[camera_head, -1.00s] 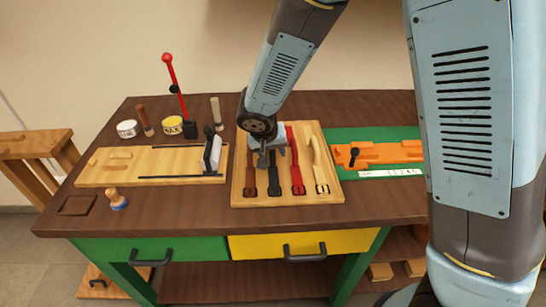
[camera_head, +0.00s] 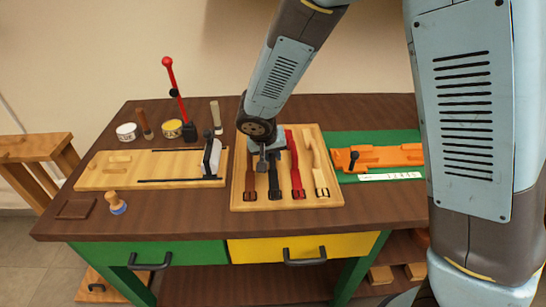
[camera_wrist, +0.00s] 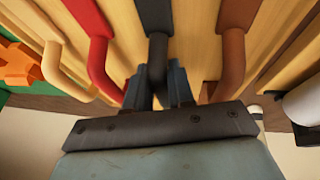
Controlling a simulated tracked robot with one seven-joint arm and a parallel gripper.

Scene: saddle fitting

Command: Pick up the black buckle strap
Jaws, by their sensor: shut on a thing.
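The black buckle strap (camera_head: 274,182) lies on the wooden tray (camera_head: 238,200), between a brown strap (camera_head: 250,180) on its left and a red strap (camera_head: 297,175) on its right. My gripper (camera_head: 264,158) is at the strap's far end, which it partly hides. In the wrist view the black strap (camera_wrist: 154,55) runs down between the fingers of my gripper (camera_wrist: 160,85), and they are shut on it. The red strap (camera_wrist: 95,50) and brown strap (camera_wrist: 232,50) stand to either side, apart from the fingers. I cannot tell whether the strap is clear of the tray.
A cream strap (camera_head: 317,165) lies at the tray's right side. A green mat (camera_head: 345,135) with an orange tool (camera_head: 390,156) is to the right. A wooden board (camera_head: 110,178) with a white-faced upright part (camera_head: 212,155) stands close on the left. A red-handled lever (camera_head: 175,85) rises behind it.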

